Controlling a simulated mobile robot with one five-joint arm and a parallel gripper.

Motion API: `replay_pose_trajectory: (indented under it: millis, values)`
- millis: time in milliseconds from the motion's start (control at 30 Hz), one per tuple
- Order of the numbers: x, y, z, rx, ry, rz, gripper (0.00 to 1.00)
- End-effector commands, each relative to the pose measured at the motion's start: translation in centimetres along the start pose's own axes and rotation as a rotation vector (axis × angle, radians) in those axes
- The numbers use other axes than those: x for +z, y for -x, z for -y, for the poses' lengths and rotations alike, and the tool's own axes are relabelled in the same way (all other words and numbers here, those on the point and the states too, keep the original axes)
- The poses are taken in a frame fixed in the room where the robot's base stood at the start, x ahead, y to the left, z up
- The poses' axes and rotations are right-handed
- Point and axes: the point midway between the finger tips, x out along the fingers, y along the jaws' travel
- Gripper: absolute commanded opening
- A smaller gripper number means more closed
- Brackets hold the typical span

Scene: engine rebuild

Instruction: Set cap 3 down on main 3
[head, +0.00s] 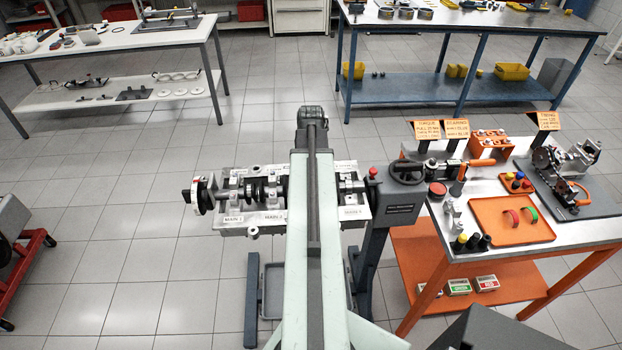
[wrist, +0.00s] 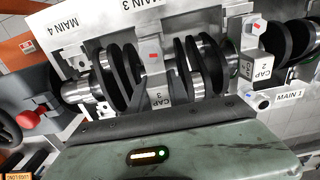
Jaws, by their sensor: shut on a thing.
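Cap 3 (wrist: 157,92) is a grey metal block with a "CAP 3" label and a red mark, in the middle of the wrist view. My gripper (wrist: 160,118) is shut on it; its fingertips are mostly hidden behind the gripper's green body and dark front edge. The cap is over the crankshaft (wrist: 205,62), between dark webs, in line with the "MAIN 3" label (wrist: 140,6). I cannot tell whether it touches main 3. In the head view my arm hides the gripper, the cap and the middle of the engine block (head: 235,222).
Cap 2 (wrist: 258,62) stands on the block to the right of cap 3 in the wrist view. The block's stand has a red knob (head: 373,171). An orange-framed bench (head: 460,244) with an orange tray (head: 490,235) is at right.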

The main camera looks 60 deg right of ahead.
Motion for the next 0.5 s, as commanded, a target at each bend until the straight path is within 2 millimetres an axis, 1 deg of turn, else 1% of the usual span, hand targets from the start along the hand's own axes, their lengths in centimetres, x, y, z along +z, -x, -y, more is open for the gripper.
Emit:
replay_pose_trajectory:
  millis: [67,500]
  values:
    - [0.0,-0.19,0.01,0.0,0.0,0.0,0.0]
    - [0.0,0.46,0.03,0.0,0.001,0.0,0.0]
